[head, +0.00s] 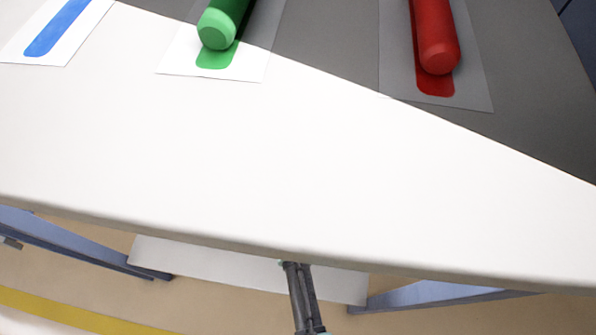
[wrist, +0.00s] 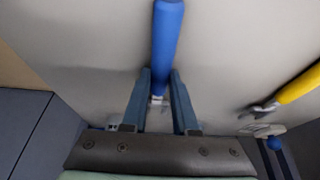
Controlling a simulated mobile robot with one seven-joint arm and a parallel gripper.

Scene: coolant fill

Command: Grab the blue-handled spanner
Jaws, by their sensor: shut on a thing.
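The blue-handled spanner (wrist: 167,38) shows in the wrist view, its blue handle pointing to the top edge of the picture. My gripper (wrist: 160,76) is shut on it, with one finger on each side near the lower end of the handle. A little pale metal shows between the fingers; the rest of the spanner's head is hidden. In the head view, a blue printed outline (head: 57,27) on a white card at the upper left is bare. I cannot make out the blue spanner there.
A yellow-handled tool (wrist: 298,84) lies to the right in the wrist view. In the head view, a green handle (head: 219,25) and a red handle (head: 435,38) lie on their matching outlines. The white tabletop (head: 230,165) in front is clear, with a rounded front edge.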

